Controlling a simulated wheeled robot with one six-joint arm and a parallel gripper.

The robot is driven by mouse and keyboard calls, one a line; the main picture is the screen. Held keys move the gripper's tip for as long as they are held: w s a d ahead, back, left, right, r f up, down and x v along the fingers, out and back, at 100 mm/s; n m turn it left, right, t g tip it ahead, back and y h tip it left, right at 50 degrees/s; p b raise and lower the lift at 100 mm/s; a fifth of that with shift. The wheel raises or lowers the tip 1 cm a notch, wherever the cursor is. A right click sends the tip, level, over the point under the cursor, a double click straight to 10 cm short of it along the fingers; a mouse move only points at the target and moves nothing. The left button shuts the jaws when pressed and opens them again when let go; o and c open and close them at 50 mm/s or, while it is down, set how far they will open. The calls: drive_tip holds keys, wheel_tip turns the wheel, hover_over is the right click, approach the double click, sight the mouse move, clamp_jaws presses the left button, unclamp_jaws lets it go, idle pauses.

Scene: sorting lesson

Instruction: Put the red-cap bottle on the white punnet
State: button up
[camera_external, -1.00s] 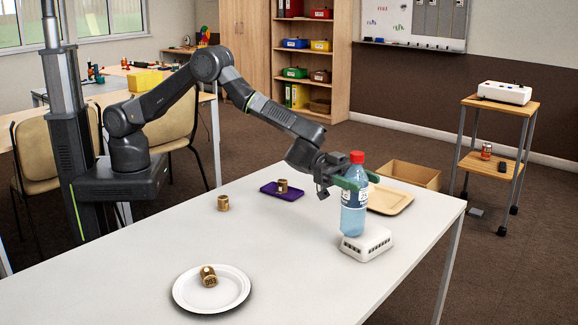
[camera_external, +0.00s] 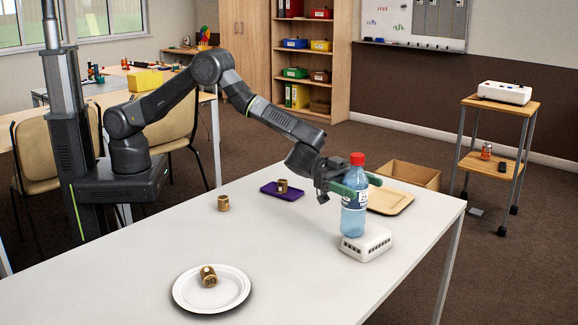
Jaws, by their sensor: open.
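The red-cap bottle (camera_external: 354,212), clear blue with a white and dark label, stands upright on the white punnet (camera_external: 366,246), near the table's right edge. The punnet is a low white block with slots along its side. My gripper (camera_external: 354,188) is open, its green fingers around the upper part of the bottle. Whether a finger touches the bottle cannot be told. Part of the label is hidden behind the fingers.
A white plate (camera_external: 184,291) with a brown cup-like piece (camera_external: 208,276) lies at the front. A similar piece (camera_external: 223,203) stands on the table. A tan tray (camera_external: 399,199) lies behind the bottle. The table's middle is clear.

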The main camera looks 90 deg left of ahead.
drive_tip(key=r+b+v, duration=0.1)
drive_tip(key=v, duration=1.1)
drive_tip(key=shift+r+b, duration=0.15)
drive_tip(key=shift+b, duration=0.2)
drive_tip(key=shift+w+d, duration=0.1)
drive_tip(key=p+x, duration=0.2)
drive_tip(key=x, duration=0.9)
drive_tip(key=shift+w+d, duration=0.2)
drive_tip(key=shift+d, duration=0.1)
drive_tip(key=shift+f+b, duration=0.35)
drive_tip(key=shift+f, duration=0.3)
